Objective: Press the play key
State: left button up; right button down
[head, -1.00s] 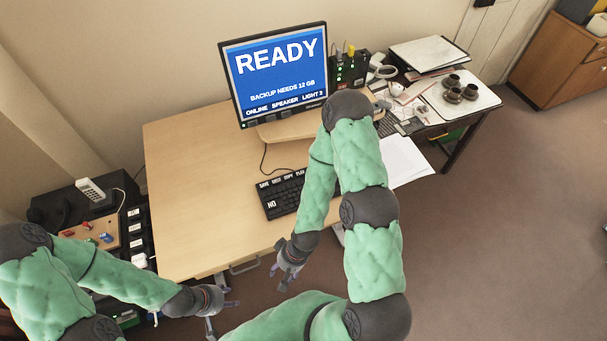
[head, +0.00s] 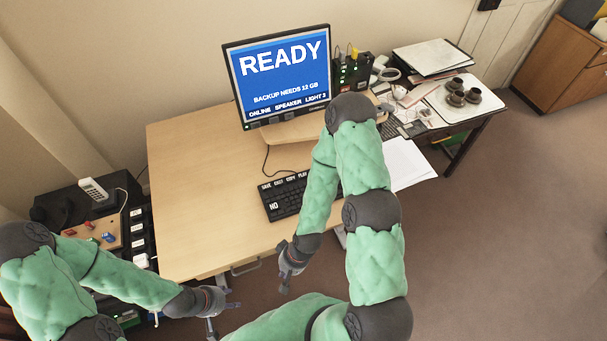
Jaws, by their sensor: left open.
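The black keyboard (head: 285,197) lies on the wooden desk, with large white labels; SAVE, COPY and PLAY show along its top row and NO at its left. The play key (head: 303,175) is at the top right of the visible part. My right arm hides the keyboard's right end. My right gripper (head: 286,284) hangs in front of the desk's front edge, below the keyboard in the picture; its fingers are too small to judge. My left gripper (head: 226,317) is open and empty at the lower left, apart from the desk.
A monitor (head: 279,75) reading READY stands at the back of the desk (head: 200,170). A side table at right holds a tray (head: 487,106) with dark cups. A cordless phone (head: 93,189) and a board with coloured parts stand at left. The desk's left half is clear.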

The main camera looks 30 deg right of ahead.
aim_at(305, 175)
jog(key=l+u, duration=0.1)
jog(key=l, duration=0.4)
jog(key=k+l, duration=0.15)
jog(key=l, duration=0.3)
jog(key=k+l+u, duration=0.15)
jog(key=l, duration=0.35)
jog(key=i+l, duration=0.15)
jog(key=i+j, duration=0.25)
jog(key=u, duration=0.05)
